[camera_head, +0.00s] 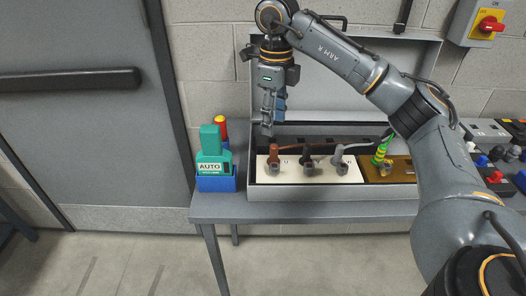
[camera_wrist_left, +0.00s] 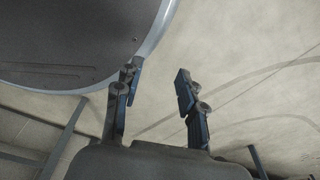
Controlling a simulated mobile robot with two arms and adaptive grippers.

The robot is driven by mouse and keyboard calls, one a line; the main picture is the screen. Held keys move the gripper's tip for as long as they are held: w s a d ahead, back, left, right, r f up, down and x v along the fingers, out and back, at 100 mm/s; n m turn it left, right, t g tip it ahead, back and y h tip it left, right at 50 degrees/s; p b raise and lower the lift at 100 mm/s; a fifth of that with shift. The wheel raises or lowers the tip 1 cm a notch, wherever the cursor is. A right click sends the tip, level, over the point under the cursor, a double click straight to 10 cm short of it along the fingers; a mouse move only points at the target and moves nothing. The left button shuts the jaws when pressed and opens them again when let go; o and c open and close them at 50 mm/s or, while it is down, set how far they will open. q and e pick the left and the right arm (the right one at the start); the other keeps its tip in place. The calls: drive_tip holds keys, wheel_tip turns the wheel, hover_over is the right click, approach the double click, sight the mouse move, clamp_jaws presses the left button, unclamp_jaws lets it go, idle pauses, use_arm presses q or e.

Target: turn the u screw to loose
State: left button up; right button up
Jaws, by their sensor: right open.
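An open terminal box (camera_head: 330,193) stands on the bench, with a white terminal block (camera_head: 318,176) inside. The block has brown, black and grey wire terminals from left to right. The brown terminal (camera_head: 274,166) is leftmost; its letter is too small to read, so I cannot confirm it is U. My right gripper (camera_head: 268,132) points down, open, just above and behind the brown terminal, apparently not touching it. My left gripper (camera_wrist_left: 157,82) shows only in the left wrist view, its fingers apart with nothing between them.
A blue holder (camera_head: 216,183) with a green AUTO-labelled item (camera_head: 210,150) stands left of the box. A green-yellow wire (camera_head: 381,150) meets a brown plate at the right. A red switch (camera_head: 490,24) is on the wall. My right arm crosses the right side.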

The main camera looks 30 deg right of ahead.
drive_tip(key=b, duration=0.2)
hover_over(275, 169)
drive_tip(key=f, duration=0.7)
drive_tip(key=shift+w+d, duration=0.3)
drive_tip(key=shift+w, duration=0.05)
wheel_tip(275, 169, down, 5)
drive_tip(key=shift+f, duration=0.1)
drive_tip(key=shift+w+f, duration=0.1)
drive_tip(key=shift+f, duration=0.45)
drive_tip(key=shift+c, duration=1.2)
drive_tip(key=c, duration=0.8)
use_arm(q)
drive_tip(key=s, duration=0.1)
drive_tip(key=s+f, duration=0.2)
drive_tip(key=s, duration=0.1)
drive_tip(key=shift+a, duration=0.15)
